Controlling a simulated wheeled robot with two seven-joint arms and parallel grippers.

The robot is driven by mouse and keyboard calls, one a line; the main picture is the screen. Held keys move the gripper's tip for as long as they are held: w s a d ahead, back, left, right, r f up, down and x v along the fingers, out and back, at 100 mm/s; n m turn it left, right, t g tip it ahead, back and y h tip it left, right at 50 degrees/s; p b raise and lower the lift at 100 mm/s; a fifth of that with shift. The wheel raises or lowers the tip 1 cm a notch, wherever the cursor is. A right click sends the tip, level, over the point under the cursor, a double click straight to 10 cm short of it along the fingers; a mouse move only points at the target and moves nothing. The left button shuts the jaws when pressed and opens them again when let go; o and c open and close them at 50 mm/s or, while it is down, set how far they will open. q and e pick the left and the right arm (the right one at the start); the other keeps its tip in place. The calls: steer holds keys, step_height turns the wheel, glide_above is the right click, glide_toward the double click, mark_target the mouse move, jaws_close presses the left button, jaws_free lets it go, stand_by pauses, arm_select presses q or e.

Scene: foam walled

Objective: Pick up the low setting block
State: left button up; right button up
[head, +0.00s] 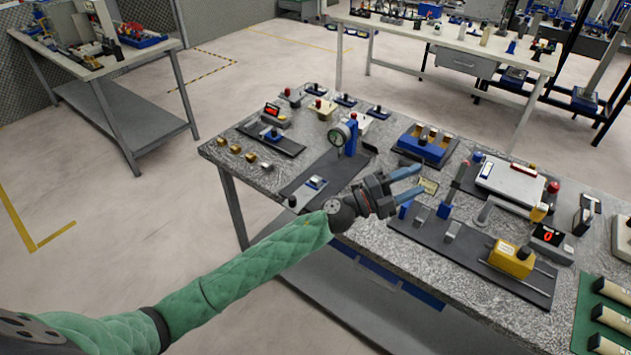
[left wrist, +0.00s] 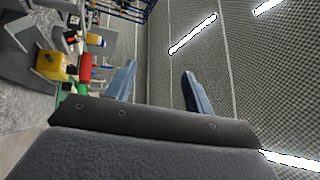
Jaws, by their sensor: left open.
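My left gripper (head: 421,179) is open and empty, its blue fingers pointing right above the granite-topped bench; they also show spread apart in the left wrist view (left wrist: 158,72). Two small silver blocks, one on the left (head: 421,215) and one on the right (head: 452,230), stand on a dark mat (head: 470,258) just below and right of the fingers. Several brass blocks (head: 250,157) stand in a row at the bench's left end. I cannot tell which block is the low setting block. No block is between the fingers.
A dial gauge on a blue stand (head: 343,134) rises behind my left wrist. A blue post with a dark rod (head: 449,196) stands close right of the fingers. A yellow block on rails (head: 512,258) is farther right. A blue box (head: 425,147) lies behind the gripper.

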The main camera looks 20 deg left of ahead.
arm_select(q)
steer(key=d+f+m+g, duration=0.1)
steer(key=d+m+g, duration=0.1)
steer(key=m+g, duration=0.4)
steer(key=m+g+y, duration=0.6)
steer(key=y, duration=1.2)
glide_above(316, 178)
steer(key=f, duration=0.8)
steer(key=shift+s+d, duration=0.3)
steer(key=shift+w+a, duration=0.1)
steer(key=shift+a, duration=0.3)
steer(key=shift+f+p, duration=0.25)
steer(key=shift+p, duration=0.1)
steer(key=shift+f, duration=0.35)
steer(key=shift+f+p, duration=0.4)
steer(key=shift+f, duration=0.3)
step_height(316, 178, down, 4)
steer(key=p, duration=0.3)
steer(key=shift+d+f+p, duration=0.1)
steer(key=shift+f+p, duration=0.1)
steer(key=shift+p, duration=0.1)
steer(key=shift+w+f, duration=0.1)
steer(key=shift+f, duration=0.25)
arm_select(e)
steer(key=s+d+f, duration=0.2)
steer(key=s+f, duration=0.4)
steer(key=s, duration=0.1)
steer(key=shift+s+d, duration=0.15)
steer(key=shift+d, duration=0.25)
